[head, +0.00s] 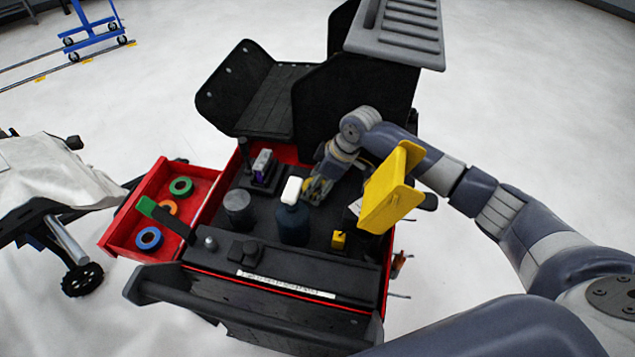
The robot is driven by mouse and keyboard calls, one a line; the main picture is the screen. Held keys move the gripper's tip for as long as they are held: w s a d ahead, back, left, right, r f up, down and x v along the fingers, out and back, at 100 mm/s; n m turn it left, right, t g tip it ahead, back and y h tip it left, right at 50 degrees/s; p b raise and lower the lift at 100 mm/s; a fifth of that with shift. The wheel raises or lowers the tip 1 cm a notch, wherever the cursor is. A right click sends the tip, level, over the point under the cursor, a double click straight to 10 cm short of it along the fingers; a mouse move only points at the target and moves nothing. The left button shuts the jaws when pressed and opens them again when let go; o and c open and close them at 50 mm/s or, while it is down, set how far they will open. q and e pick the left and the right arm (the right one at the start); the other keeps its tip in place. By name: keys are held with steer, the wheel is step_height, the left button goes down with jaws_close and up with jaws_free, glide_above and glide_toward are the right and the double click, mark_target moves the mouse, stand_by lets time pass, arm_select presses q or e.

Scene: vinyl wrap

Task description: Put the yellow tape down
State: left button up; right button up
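My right gripper (318,186) is low over the black top of the cart (262,222), just behind a dark bottle with a white cap (293,212). A small patch of yellow that looks like the yellow tape (307,184) shows at its fingertips, partly hidden by the fingers and the bottle. I cannot tell whether the fingers are shut on it or whether it touches the cart top. My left gripper is not in view.
An open red drawer (118,238) holds green (181,179), orange (168,200) and blue (139,232) tape rolls. A grey cylinder (238,200), a small yellow object (338,239) and a large yellow piece (385,190) are nearby. A black upright panel (340,95) stands behind the gripper.

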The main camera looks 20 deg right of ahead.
steer(key=shift+f, duration=0.1)
steer(key=o, duration=1.1)
steer(key=shift+c, duration=0.2)
steer(key=v, duration=1.2)
steer(key=shift+d, duration=0.1)
